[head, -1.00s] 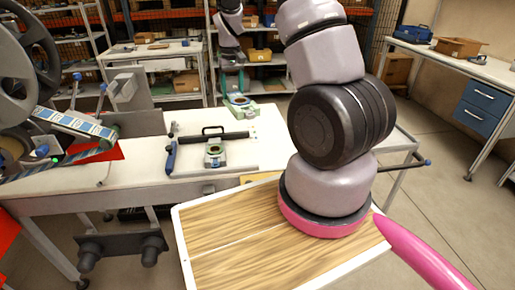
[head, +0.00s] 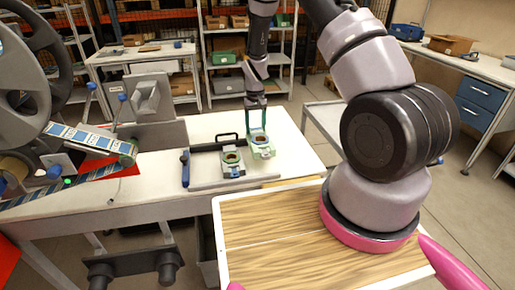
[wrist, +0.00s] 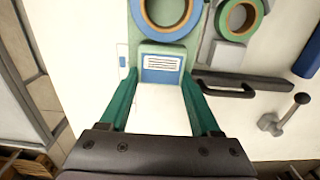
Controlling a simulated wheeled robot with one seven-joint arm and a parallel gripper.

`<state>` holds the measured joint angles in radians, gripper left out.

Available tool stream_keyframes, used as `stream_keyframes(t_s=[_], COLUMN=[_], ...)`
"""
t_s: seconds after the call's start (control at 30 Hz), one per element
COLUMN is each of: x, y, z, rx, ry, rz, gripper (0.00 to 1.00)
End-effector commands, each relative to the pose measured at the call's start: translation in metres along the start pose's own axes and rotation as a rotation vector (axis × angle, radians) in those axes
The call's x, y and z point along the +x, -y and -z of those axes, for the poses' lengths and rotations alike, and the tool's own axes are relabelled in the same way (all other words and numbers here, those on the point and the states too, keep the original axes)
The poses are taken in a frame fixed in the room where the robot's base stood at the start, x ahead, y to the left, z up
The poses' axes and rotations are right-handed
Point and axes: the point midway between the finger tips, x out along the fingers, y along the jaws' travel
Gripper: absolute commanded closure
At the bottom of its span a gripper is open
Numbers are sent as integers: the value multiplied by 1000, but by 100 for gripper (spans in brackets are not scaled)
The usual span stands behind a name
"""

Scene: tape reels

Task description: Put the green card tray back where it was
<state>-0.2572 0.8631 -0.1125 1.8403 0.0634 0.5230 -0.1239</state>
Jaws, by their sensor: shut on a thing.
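My gripper (head: 256,103) is shut on the green card tray (head: 264,153), at its labelled end. The tray carries a tape ring (head: 258,139) and is just right of the black-handled fixture. I cannot tell whether it touches the table. In the wrist view, the two green fingers of my gripper (wrist: 159,80) flank the label block (wrist: 161,64) of the tray (wrist: 138,45); a blue-rimmed tape ring (wrist: 149,17) is cut off at the top edge. The tray's far end is out of that view.
A second small tray with a ring (head: 232,161) sits on the fixture plate, near the black handle (head: 213,141). The white table (head: 150,185) has a reel machine (head: 60,60) at left. A wood-topped surface (head: 270,245) lies in front. A grey cart (head: 335,115) stands at right.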

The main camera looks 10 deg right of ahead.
Motion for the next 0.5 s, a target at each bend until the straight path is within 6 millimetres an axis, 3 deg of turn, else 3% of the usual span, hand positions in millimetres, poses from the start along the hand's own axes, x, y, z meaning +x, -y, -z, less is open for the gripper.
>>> stream_keyframes(t_s=[0.1, 0.33, 0.5], x=[20, 38, 62], y=[0, 0, 0], z=[0, 0, 0], rx=[1, 0, 1], ry=[1, 0, 1], rz=[1, 0, 1], gripper=[100, 100, 100])
